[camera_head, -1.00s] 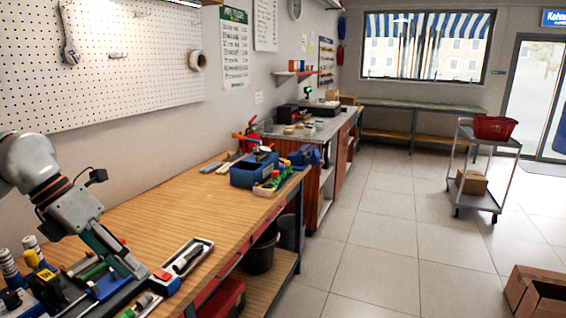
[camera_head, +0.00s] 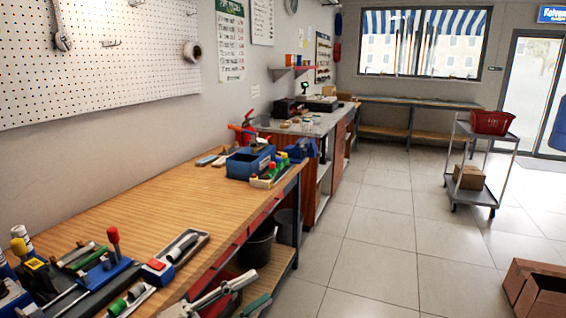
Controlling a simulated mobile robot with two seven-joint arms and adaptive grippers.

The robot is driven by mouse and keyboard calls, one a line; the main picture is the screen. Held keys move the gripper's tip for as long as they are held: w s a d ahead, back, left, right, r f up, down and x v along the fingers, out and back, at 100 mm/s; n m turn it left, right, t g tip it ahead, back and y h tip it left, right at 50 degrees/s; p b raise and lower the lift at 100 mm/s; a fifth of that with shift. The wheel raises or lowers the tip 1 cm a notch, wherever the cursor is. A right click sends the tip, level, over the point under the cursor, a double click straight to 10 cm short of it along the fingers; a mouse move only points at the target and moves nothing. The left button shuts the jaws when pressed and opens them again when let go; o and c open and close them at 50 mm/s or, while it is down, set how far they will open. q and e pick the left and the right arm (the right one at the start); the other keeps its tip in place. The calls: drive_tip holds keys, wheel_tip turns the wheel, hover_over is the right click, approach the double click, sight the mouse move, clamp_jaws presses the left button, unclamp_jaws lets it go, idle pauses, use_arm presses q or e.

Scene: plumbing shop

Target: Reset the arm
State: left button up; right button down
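My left gripper (camera_head: 259,287) is at the bottom of the head view, in front of the workbench's front edge. Its two fingers show apart, with a gap between them and nothing held. Most of the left arm is below the frame. My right gripper is not in view.
The wooden workbench (camera_head: 150,213) runs along the wall. Its near end is crowded with tools, including a red-handled one (camera_head: 113,240) and a grey tray (camera_head: 186,246). A blue bin (camera_head: 247,163) stands farther back. A black bucket (camera_head: 257,246) is below.

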use_arm(q)
drive_tip(key=s+a+f+n+t+y+b, duration=0.1)
drive_tip(key=a+f+n+t+y, duration=0.35)
drive_tip(key=f+n, duration=0.6)
drive_tip(key=s+a+f+n+t+y+b, duration=0.1)
drive_tip(key=a+f+n+y, duration=0.55)
drive_tip(key=f, duration=0.65)
drive_tip(key=s+a+f+n+g+y, duration=0.3)
drive_tip(key=s+f+n+g+y, duration=0.2)
drive_tip(key=s+f, duration=0.9)
wheel_tip(320, 180, down, 3)
drive_tip(key=shift+f+n+y+b, duration=0.15)
drive_tip(key=shift+n+y+b, duration=0.15)
drive_tip(key=shift+y+b, duration=0.1)
